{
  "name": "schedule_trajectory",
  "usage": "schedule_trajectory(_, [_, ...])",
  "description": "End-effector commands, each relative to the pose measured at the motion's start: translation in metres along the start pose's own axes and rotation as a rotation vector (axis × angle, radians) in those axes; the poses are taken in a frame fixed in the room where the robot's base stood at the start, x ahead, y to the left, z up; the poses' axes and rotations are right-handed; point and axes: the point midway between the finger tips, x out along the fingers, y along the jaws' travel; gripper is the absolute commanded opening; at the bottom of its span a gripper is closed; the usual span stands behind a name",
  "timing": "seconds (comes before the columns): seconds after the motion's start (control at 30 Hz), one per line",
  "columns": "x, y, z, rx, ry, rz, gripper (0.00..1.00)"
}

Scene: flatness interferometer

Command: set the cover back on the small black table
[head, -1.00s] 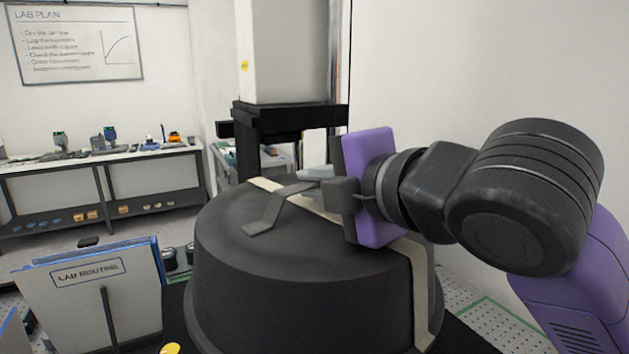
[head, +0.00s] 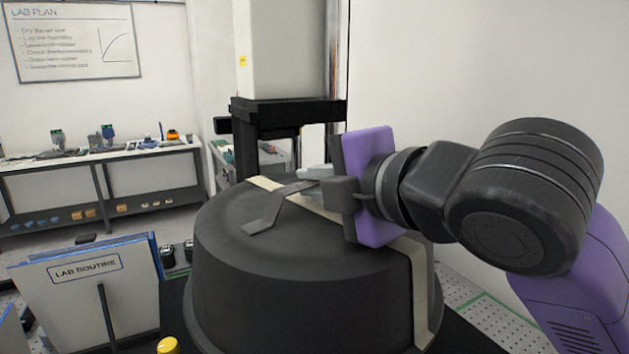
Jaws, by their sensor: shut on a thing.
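The cover (head: 300,284) is a large dark grey round drum with a pale strap (head: 420,295) down its side and a flat strap handle (head: 268,212) on top. It looks level. My gripper (head: 335,192) is at the top of the cover and shut on its handle, with the purple palm to the right. A black surface (head: 176,308) shows at the cover's lower left, perhaps the small black table. The cover hides most of it, and I cannot tell whether the cover touches it.
A black frame (head: 285,112) under a pale column stands behind the cover. A long bench (head: 100,158) with small items is at the far left.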

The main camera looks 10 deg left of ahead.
Motion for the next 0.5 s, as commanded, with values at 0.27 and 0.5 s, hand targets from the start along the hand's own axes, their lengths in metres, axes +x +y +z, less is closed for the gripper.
schedule_trajectory(0.27, [-0.0001, -0.0001, 0.0001, -0.001, 0.0, 0.003, 0.0])
schedule_trajectory(0.5, [0.0021, -0.008, -0.0004, 0.0, 0.0, 0.003, 0.0])
